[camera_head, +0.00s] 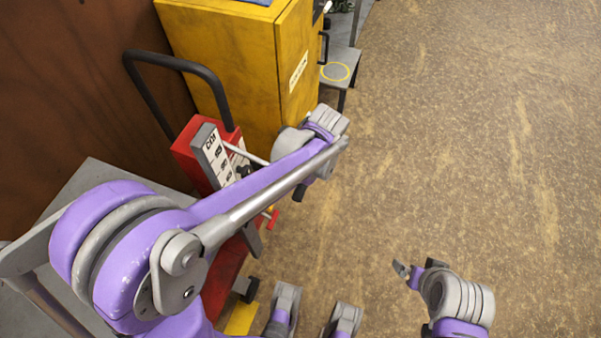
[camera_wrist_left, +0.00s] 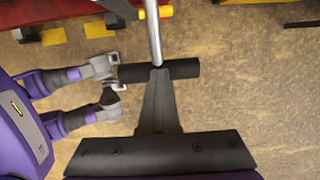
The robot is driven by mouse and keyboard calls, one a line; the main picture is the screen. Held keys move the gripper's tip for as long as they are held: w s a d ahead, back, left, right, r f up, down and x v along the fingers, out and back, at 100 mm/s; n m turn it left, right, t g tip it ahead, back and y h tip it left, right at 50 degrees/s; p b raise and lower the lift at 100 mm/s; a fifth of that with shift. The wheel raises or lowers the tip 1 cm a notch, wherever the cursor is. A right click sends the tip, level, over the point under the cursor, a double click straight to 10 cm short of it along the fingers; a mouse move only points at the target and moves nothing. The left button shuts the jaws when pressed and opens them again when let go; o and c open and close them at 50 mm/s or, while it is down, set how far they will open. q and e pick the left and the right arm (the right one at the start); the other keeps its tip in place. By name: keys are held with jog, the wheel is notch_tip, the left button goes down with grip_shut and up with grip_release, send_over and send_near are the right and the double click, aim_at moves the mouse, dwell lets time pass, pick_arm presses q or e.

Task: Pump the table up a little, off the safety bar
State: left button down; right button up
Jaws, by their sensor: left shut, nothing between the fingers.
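The lift is a red unit (camera_head: 190,150) with a grey marked panel and a black hoop handle (camera_head: 165,62). A grey flat top (camera_head: 88,178), likely its table, lies partly behind my left arm. In the left wrist view a steel rod (camera_wrist_left: 154,35) ends in a black crossbar (camera_wrist_left: 185,69), like a pump pedal. My left gripper (camera_wrist_left: 158,76) is shut and empty, its tips overlapping the crossbar; whether they touch is unclear. My left arm hides this spot in the head view. My right gripper (camera_head: 408,272) hangs over bare floor; its jaw gap is unclear. I cannot make out the safety bar.
A yellow cabinet (camera_head: 250,60) stands behind the lift. A small grey step (camera_head: 338,68) with a yellow ring is beside it. A brown wall (camera_head: 70,80) closes off the left. The floor (camera_head: 480,150) on the right is clear.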

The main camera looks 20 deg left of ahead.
pick_arm(q)
notch_tip(320, 180, up, 9)
jog(key=d+p, duration=0.1)
jog(key=d, duration=0.1)
jog(key=shift+s+r, duration=0.1)
dwell(0.8)
jog(key=s+a+r+n+t+h+p, duration=0.1)
jog(key=s+a+r+n+t+p, duration=0.1)
jog(key=s+n+p, duration=0.3)
jog(key=s+a+r+n+t+h+p, duration=0.1)
jog(key=s+a+r+n+t+p, duration=0.2)
jog(key=s+n, duration=0.6)
jog(key=a+r+n+p, duration=0.1)
jog(key=n+p, duration=0.1)
jog(key=n, duration=0.2)
jog(key=shift+s+a+r, duration=0.25)
jog(key=shift+a, duration=0.1)
